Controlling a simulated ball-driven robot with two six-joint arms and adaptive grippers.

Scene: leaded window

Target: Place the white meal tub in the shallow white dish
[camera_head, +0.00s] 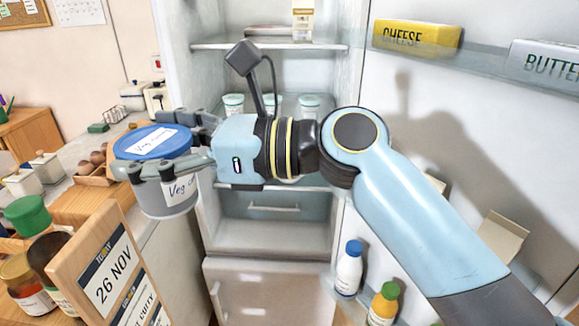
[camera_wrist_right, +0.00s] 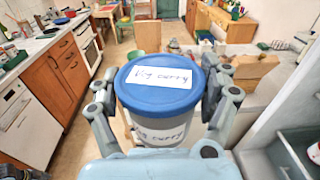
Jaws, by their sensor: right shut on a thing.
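The white meal tub (camera_head: 168,200) has a blue lid and a handwritten label that reads "Veg curry" in the wrist view (camera_wrist_right: 160,130). My right gripper (camera_head: 152,148) is shut on it, with fingers on opposite sides just below the lid. The tub is held roughly upright in the air, left of the open fridge and in front of the counter. I cannot make out the shallow white dish in either view. My left gripper is not in view.
The open fridge (camera_head: 270,232) has several white-lidded tubs on its middle shelf. Its door holds cheese (camera_head: 415,37), butter (camera_head: 545,62) and bottles (camera_head: 349,268). A wooden label stand (camera_head: 105,265) and jars (camera_head: 28,215) stand at front left, close to the held tub.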

